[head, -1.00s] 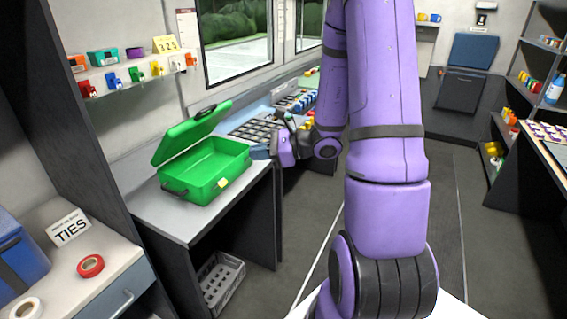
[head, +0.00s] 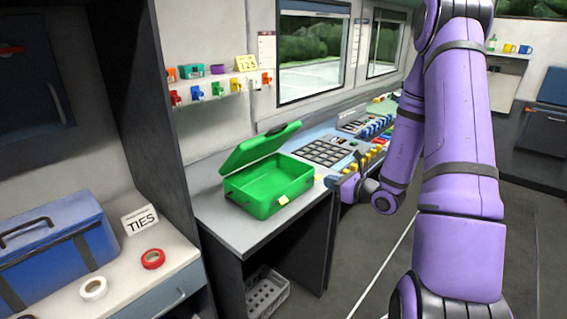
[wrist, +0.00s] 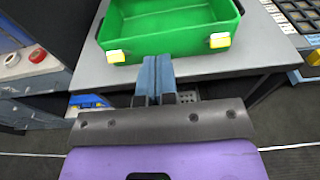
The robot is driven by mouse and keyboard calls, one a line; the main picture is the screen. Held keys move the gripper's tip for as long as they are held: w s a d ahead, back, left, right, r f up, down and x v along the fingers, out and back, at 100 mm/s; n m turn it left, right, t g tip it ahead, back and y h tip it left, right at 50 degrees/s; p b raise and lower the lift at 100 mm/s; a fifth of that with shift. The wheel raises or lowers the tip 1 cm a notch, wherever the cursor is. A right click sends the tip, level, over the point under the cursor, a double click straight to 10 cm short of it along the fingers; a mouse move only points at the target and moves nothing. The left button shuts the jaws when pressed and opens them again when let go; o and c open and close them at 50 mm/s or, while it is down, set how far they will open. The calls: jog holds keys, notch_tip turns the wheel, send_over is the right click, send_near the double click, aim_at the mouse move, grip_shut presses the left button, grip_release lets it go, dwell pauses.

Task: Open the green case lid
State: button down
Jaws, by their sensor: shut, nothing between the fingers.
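The green case (head: 270,188) sits on the grey counter, with its lid (head: 260,148) raised and tilted back over the box. Its open inside shows in the head view. In the wrist view the front wall of the case (wrist: 165,47) is ahead of my gripper, with two yellow latches (wrist: 219,40) on it. My gripper (wrist: 156,62) is shut and empty, its blue fingers together just short of the case front. In the head view my gripper (head: 331,182) is to the right of the case, apart from it.
The grey counter (head: 225,222) has a free strip in front of the case. A button panel (head: 325,152) lies to its right. A blue bag (head: 55,250), red tape (head: 152,259) and white tape (head: 93,289) are on the left shelf. A grey crate (head: 266,292) is below.

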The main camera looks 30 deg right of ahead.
send_near(265, 149)
jog(key=f, duration=0.1)
jog(key=w+f, duration=0.2)
jog(key=shift+w+a+f, duration=0.1)
jog(key=shift+a+f, duration=0.25)
dwell(0.5)
jog(key=shift+w+a+r, duration=0.3)
jog(key=shift+w+a, duration=0.3)
jog(key=shift+w, duration=1)
jog(key=shift+w+a+r, duration=0.3)
jog(key=shift+w+a, duration=0.25)
jog(key=shift+w, duration=1.05)
jog(key=shift+w+a+r, duration=0.25)
jog(key=shift+w+a, duration=0.35)
jog(key=shift+w, duration=1.05)
jog(key=f+v, duration=0.2)
jog(key=v, duration=1.1)
jog(key=f+v, duration=0.2)
jog(key=v, duration=1.1)
jog(key=shift+s, duration=0.25)
